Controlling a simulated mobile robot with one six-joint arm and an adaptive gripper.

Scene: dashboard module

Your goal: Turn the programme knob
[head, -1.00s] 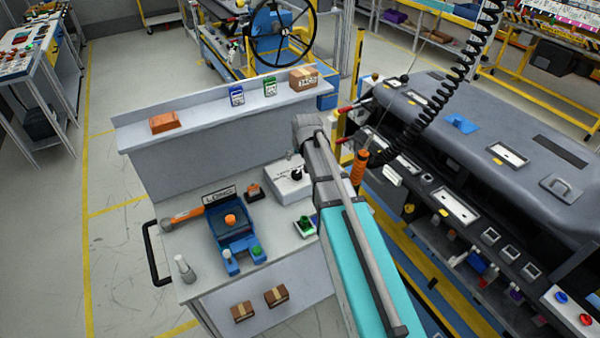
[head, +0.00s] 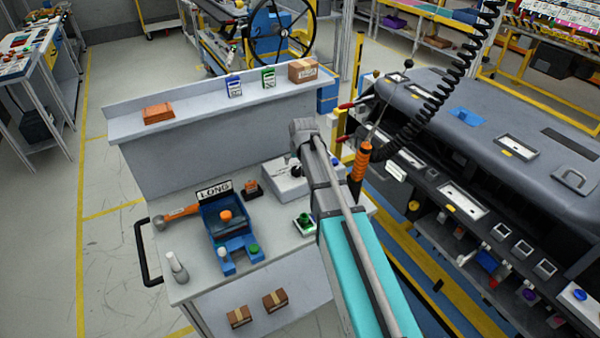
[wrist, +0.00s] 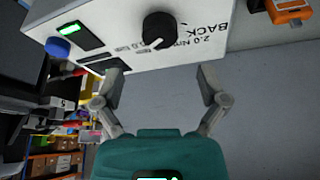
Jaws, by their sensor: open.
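The programme knob (wrist: 159,30) is a black round knob on the face of a white box (wrist: 205,50), with "2.0 Nm" and "BACK" printed beside it. A lit green display (wrist: 80,36) and a blue button (wrist: 57,47) are on the same face. My gripper (wrist: 160,88) is open and empty in the wrist view, its fingers spread below the knob and apart from it. In the head view the white box (head: 285,180) stands on the workbench, and my arm partly covers it. The fingers are hidden there.
The workbench (head: 195,268) also carries a blue fixture (head: 233,247), an orange-handled hammer (head: 178,215) and a green-buttoned block (head: 304,224). A shelf (head: 205,108) rises behind. An orange tool (head: 361,163) hangs on a coiled cable right of my arm.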

